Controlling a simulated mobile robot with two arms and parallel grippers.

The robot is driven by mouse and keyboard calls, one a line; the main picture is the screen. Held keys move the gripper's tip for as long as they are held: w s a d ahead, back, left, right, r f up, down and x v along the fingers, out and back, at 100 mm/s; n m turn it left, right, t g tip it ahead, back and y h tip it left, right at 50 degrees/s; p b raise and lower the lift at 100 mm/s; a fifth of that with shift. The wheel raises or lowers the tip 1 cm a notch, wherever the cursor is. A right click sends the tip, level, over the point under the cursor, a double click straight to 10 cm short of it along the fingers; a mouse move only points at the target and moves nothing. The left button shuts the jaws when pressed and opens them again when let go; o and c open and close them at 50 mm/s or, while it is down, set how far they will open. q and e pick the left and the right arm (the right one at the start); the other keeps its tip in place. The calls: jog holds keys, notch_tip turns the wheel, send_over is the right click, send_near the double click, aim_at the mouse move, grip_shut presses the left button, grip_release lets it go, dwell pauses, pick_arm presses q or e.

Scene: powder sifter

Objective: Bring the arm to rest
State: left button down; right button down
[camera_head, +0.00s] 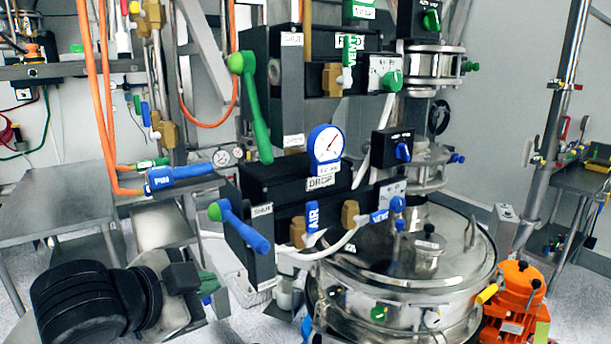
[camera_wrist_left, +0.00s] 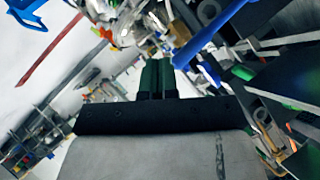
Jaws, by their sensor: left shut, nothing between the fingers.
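My left gripper (camera_head: 207,283) is at the lower left of the head view, at the end of my black and grey arm. Its green fingers are closed together, with nothing between them. In the left wrist view the closed green fingers (camera_wrist_left: 158,77) point away from the camera toward the machine. The gripper is to the left of the blue lever (camera_head: 245,230) with a green knob, with a visible gap between them in the head view. My right gripper does not show.
The sifter's round steel vessel (camera_head: 400,265) stands right of centre, with an orange motor (camera_head: 515,290) beside it. A green lever (camera_head: 256,110), a blue-rimmed gauge (camera_head: 327,148) and a blue PIN handle (camera_head: 180,176) stick out above. A steel table (camera_head: 55,212) stands at the left.

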pick_arm(q)
jog(key=s+a+f+n+g+y, duration=0.15)
jog(key=s+f+n, duration=0.25)
jog(key=f, duration=0.7)
jog(key=s+a+f+n+g+y, duration=0.1)
jog(key=s+f+n+g, duration=0.2)
jog(key=f, duration=0.8)
jog(key=s+a+f+n+g+y, duration=0.1)
jog(key=s+a+f+n+y, duration=0.15)
jog(key=s+f, duration=0.4)
jog(key=s+a+f+n+g+y, duration=0.1)
jog(key=s+a+f+n+g, duration=0.15)
jog(key=s+f, duration=0.4)
jog(key=s+f+b, duration=0.1)
jog(key=s+f, duration=0.2)
jog(key=f, duration=2.4)
jog(key=s+a+f+g+b, duration=0.1)
jog(key=s+a+f, duration=0.1)
jog(key=s+f, duration=1.3)
jog(key=shift+s+f+g, duration=0.2)
jog(key=shift+s+g, duration=0.15)
jog(key=shift+g, duration=0.05)
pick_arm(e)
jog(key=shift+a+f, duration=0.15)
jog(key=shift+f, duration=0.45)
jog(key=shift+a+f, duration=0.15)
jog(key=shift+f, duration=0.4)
